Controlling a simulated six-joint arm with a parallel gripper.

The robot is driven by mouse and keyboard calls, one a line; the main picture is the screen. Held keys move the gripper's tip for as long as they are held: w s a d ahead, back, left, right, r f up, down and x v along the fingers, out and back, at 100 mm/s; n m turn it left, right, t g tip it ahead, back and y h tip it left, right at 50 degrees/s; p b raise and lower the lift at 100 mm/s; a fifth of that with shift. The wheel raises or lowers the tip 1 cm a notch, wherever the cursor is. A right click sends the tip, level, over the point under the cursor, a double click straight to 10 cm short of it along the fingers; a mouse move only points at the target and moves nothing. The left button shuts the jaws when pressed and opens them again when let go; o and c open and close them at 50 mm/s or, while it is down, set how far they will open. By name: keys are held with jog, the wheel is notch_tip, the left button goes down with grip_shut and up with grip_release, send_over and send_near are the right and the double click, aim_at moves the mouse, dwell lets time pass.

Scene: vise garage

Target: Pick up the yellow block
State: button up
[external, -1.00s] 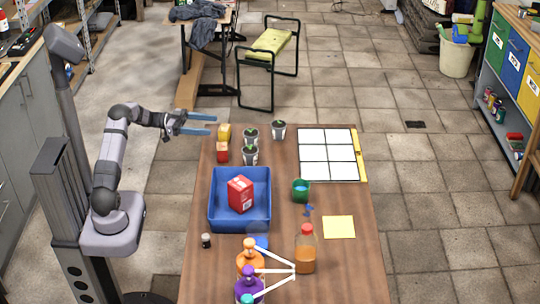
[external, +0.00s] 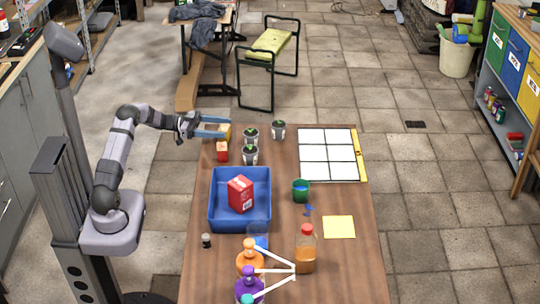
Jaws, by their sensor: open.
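The yellow block (external: 224,138) stands near the far left corner of the wooden table, and my gripper partly hides it. My gripper (external: 226,127) has blue fingers and is open, pointing right. Its fingers are at the block in the picture. I cannot tell whether they are around it or still above it.
A red block (external: 222,152) stands just in front of the yellow block. Several small pots (external: 251,134) stand close to its right. A blue bin (external: 214,211) with a red box (external: 240,194) inside, bottles (external: 305,252), a green cup (external: 300,190) and a white grid panel (external: 313,153) occupy the table.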

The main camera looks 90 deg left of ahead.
jog(key=shift+w+d, duration=0.2)
jog(key=shift+w, duration=0.65)
jog(key=c, duration=1.1)
jog(key=shift+c, duration=0.2)
